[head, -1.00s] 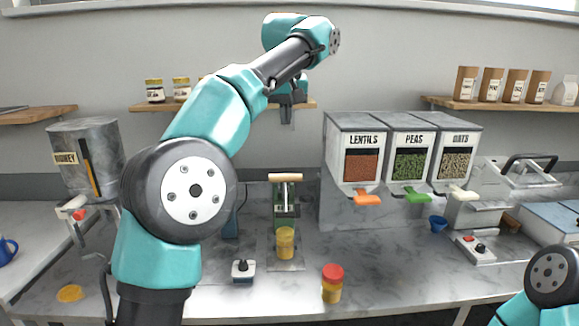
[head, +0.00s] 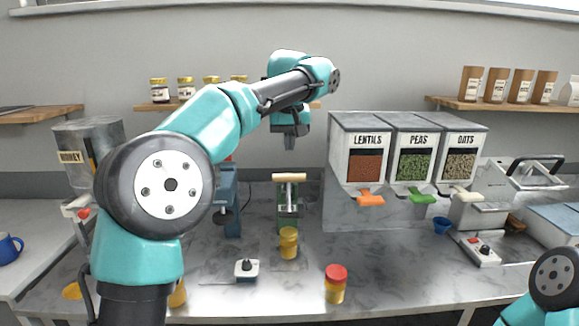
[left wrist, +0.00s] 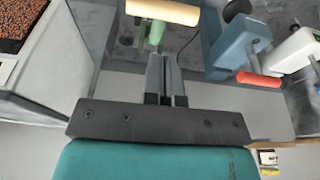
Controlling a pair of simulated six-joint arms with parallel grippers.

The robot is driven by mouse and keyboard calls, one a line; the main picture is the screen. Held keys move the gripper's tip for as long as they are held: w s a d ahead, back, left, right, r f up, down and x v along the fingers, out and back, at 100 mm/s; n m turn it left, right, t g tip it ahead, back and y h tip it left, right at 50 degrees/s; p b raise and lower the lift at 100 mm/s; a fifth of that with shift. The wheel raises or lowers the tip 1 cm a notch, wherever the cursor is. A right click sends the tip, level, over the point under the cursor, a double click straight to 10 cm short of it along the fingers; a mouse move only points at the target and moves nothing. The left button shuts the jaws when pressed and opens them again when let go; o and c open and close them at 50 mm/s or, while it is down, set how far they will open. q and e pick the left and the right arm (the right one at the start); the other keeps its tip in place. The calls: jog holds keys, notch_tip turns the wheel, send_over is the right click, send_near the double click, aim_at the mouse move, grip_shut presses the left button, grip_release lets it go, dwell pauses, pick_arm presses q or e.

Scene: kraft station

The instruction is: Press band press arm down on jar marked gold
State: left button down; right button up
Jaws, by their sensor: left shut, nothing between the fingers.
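A green press (head: 289,207) with a pale wooden crossbar handle stands on the counter; its handle is up. It also shows at the top of the left wrist view (left wrist: 161,12). A gold-yellow jar (head: 288,243) stands at the front foot of this press; I cannot read a mark on it. My left gripper (head: 290,143) is shut and empty, pointing down above the handle and apart from it. Its fingers show in the left wrist view (left wrist: 165,85), with the handle beyond their tips. My right gripper is out of view.
A blue press (head: 226,200) stands left of the green one. A red-lidded jar (head: 335,284) and a small white switch box (head: 246,270) are in front. Grain dispensers (head: 366,150) stand to the right. A jar shelf (head: 155,107) is behind my left arm.

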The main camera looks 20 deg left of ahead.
aim_at(290, 175)
pick_arm(q)
jog(key=x, duration=0.2)
jog(key=s+x, duration=0.1)
jog(key=x, duration=0.2)
jog(key=shift+d+f, duration=0.15)
jog(key=shift+f, duration=0.7)
jog(key=shift+d+f, duration=0.1)
